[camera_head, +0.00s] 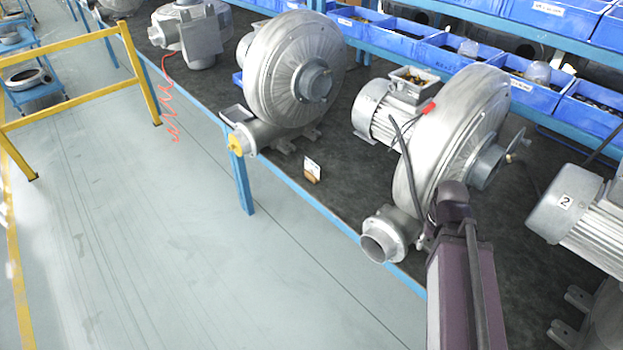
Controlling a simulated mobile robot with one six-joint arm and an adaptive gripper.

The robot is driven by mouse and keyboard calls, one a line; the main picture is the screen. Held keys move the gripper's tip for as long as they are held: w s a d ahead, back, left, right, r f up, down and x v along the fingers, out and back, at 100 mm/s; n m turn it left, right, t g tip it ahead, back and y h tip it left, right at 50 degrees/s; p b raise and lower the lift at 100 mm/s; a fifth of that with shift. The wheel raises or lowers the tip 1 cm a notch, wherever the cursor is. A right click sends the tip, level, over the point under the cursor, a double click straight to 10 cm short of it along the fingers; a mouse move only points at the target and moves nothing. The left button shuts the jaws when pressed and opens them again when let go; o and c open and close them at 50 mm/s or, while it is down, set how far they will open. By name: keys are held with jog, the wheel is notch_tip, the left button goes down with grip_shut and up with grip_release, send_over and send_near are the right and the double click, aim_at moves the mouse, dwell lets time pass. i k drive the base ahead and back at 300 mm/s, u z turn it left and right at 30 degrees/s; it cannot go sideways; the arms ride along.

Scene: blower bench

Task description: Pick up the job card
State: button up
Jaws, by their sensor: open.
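The job card (312,164) is a small white card with dark marks on it. It stands upright in a small brown wooden block (312,178) on the dark bench top, near the bench's front edge. It sits between two silver blowers, and nothing covers it. My arm rises from the lower right, well to the right of the card and in front of the nearer blower. My gripper cannot be made out in this view.
One blower (290,75) stands behind and left of the card, another (450,130) to its right. A motor marked 2 (570,205) is at far right. Blue bins (455,55) line the back. A yellow rail (75,110) stands on the floor at left.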

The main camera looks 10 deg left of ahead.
aim_at(312, 173)
jog(key=u, duration=0.25)
jog(key=k, duration=0.8)
jog(key=u, duration=0.55)
jog(key=k, duration=0.5)
jog(key=u, duration=0.8)
jog(key=i, duration=1.75)
jog(key=z, duration=0.6)
jog(key=i, duration=0.65)
jog(key=z, duration=0.4)
